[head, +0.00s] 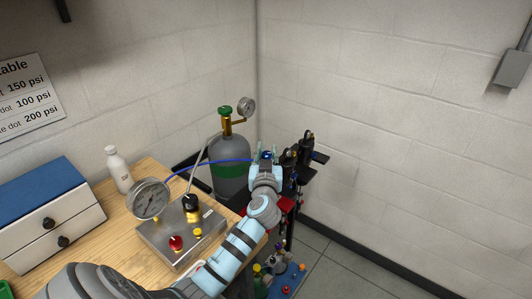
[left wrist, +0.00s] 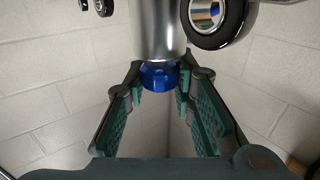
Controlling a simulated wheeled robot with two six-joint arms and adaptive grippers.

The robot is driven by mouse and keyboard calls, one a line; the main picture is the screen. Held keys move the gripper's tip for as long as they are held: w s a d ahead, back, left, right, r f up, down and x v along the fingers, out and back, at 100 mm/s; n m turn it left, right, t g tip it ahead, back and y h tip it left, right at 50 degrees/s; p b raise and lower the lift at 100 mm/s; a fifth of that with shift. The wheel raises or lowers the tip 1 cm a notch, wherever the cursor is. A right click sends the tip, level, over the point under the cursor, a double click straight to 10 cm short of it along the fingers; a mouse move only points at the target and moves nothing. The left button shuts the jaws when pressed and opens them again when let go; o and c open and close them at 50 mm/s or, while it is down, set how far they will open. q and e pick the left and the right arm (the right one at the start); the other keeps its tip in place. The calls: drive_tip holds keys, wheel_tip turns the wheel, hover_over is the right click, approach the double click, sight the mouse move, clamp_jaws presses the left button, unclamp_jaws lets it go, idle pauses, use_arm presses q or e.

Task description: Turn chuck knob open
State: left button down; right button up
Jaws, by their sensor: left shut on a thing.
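A blue round knob (left wrist: 159,77), which I take to be the chuck knob, sits at the end of a silver cylinder (left wrist: 158,30) in the left wrist view. My left gripper (left wrist: 160,84) has its teal padded fingers on both sides of the knob and is shut on it. In the head view my left gripper (head: 266,157) is reached out to the dark machine (head: 306,156) in the corner, and a bit of blue shows between its fingers. The knob's turn position cannot be told. My right gripper is not in view.
A wooden bench (head: 149,174) holds a metal panel box (head: 180,236) with a gauge (head: 148,198), a white bottle (head: 119,170) and a drawer box (head: 50,213). A gas cylinder (head: 229,166) stands behind. A red-and-blue cart stands below.

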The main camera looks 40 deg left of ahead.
use_arm(q)
drive_tip(key=m+t+h+p, duration=0.1)
drive_tip(key=m+t+h, duration=0.1)
drive_tip(key=m+h, duration=0.1)
drive_tip(key=shift+s+h, duration=0.1)
drive_tip(key=shift+h, duration=0.4)
drive_tip(key=shift+m+t+h+p, duration=0.45)
drive_tip(key=shift+m+h, duration=0.35)
drive_tip(key=shift+h, duration=0.4)
drive_tip(key=m+h+p, duration=0.1)
drive_tip(key=p, duration=0.1)
drive_tip(key=r+m+h+p, duration=0.1)
drive_tip(key=h+p, duration=0.1)
drive_tip(key=shift+t+p, duration=0.3)
drive_tip(key=shift+t, duration=0.05)
drive_tip(key=shift+f+h+p, duration=0.15)
drive_tip(key=shift+h+p, duration=0.25)
drive_tip(key=shift+f+m, duration=0.25)
drive_tip(key=shift+m, duration=0.05)
drive_tip(key=shift+f+h, duration=0.1)
drive_tip(key=shift+h, duration=0.2)
